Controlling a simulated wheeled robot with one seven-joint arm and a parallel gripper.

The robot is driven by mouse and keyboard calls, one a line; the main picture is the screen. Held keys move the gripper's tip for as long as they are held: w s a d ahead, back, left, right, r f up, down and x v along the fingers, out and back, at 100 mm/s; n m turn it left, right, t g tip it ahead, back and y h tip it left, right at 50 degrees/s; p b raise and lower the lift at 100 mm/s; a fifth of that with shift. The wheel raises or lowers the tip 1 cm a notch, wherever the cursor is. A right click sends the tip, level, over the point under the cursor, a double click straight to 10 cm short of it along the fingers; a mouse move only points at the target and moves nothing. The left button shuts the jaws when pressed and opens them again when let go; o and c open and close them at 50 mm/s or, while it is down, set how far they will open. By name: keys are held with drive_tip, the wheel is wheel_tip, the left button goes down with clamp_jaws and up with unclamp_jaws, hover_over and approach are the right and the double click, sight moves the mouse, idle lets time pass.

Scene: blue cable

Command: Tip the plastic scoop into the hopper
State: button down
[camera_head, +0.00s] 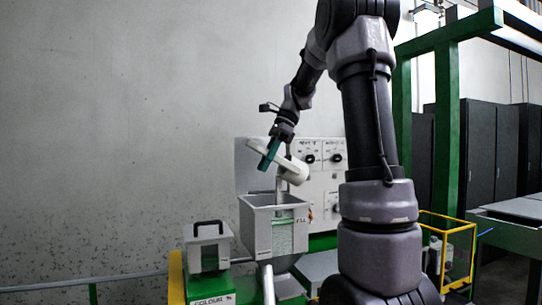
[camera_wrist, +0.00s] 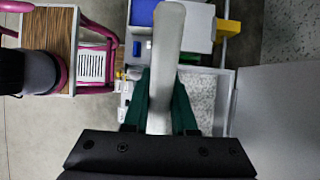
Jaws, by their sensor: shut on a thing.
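The pale plastic scoop (camera_head: 293,172) is held in the air above the hopper (camera_head: 262,214), tilted with its right end lower. My gripper (camera_head: 268,154) has green fingers and is shut on the scoop's handle. In the wrist view, the pale handle (camera_wrist: 168,45) runs between the green fingers of my gripper (camera_wrist: 165,105). The hopper is a grey open-topped box with a window showing pale green inside. A pale vertical strip shows between scoop and hopper; I cannot tell whether it is falling material. The inside of the scoop is hidden.
A control panel (camera_head: 326,172) with knobs stands behind the hopper. A smaller grey box with a black handle (camera_head: 208,240) stands at its left. A yellow rail frame (camera_head: 449,232) and a green post (camera_head: 447,120) are at the right.

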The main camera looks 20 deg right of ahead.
wheel_tip(320, 180, down, 8)
drive_tip(key=a+h, duration=0.2)
drive_tip(key=h, duration=0.5)
drive_tip(key=shift+r, duration=0.2)
idle(0.3)
